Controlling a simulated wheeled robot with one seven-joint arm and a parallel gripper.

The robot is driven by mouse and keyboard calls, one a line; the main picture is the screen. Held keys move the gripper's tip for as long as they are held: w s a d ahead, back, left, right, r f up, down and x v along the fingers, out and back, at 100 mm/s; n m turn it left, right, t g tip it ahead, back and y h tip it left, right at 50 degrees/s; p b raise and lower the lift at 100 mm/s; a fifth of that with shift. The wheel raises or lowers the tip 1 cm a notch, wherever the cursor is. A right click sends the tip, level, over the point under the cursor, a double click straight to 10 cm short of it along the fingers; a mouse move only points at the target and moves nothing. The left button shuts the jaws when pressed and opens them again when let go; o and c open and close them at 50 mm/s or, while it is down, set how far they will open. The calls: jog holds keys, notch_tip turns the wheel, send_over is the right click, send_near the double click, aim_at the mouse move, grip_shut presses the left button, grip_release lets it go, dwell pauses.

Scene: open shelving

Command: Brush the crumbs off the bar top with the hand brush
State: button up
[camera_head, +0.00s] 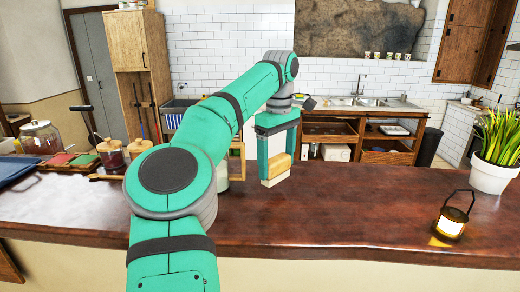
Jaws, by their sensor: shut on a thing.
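The bar top (370,214) is a dark reddish-brown, glossy wooden surface across the view. My gripper (278,153) is over its far part, right of the picture's middle, pointing down. It is shut on the hand brush (279,166), which has a tan wooden body and a pale lower part. The brush is upright, with its lower end at or just above the bar top near the far edge; I cannot tell whether it touches. I cannot make out any crumbs. My arm hides part of the bar left of the brush.
A lantern (450,222) and a potted plant (490,176) stand on the right. On the left are glass jars (40,138), a tray of coloured contents (72,160) and a blue tray (15,170). The bar between brush and lantern looks clear.

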jog(key=shift+r, duration=1.9)
